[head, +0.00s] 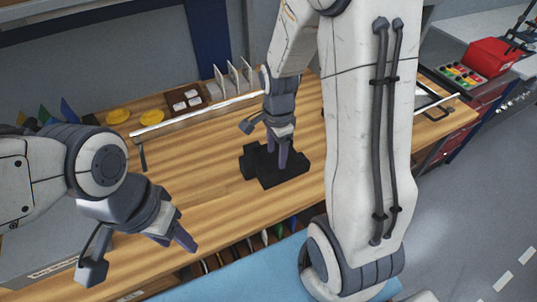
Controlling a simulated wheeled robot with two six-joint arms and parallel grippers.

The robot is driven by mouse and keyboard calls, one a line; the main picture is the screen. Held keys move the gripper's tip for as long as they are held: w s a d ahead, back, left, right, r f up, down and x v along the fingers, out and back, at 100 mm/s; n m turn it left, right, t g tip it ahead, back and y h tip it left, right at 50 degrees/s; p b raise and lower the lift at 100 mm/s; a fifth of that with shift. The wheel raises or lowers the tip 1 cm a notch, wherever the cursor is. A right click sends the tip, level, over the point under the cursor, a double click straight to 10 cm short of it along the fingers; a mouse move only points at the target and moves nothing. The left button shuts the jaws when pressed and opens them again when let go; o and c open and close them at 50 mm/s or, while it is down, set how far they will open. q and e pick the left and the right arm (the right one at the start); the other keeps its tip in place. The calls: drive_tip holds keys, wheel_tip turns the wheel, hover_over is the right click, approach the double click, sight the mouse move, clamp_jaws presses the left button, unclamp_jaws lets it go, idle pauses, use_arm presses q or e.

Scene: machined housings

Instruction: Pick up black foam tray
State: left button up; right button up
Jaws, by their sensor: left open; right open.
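The black foam tray (268,176) appears to be the dark blocky object on the wooden workbench, near the middle of the head view. My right gripper (265,144) is over it, fingers pointing down and apart. One finger overlaps the tray in the picture; I cannot tell whether it touches. The gripper hides part of the tray's back. My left gripper (138,257) is open and empty at the lower left, well apart from the tray, by the bench's front edge.
A red case (492,60) is far right. Bare wood lies left of the tray.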

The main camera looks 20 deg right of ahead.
sight(276, 174)
wheel_tip(276, 174, down, 10)
drive_tip(key=shift+r+p, duration=0.1)
drive_tip(key=shift+p, duration=0.35)
clamp_jaws()
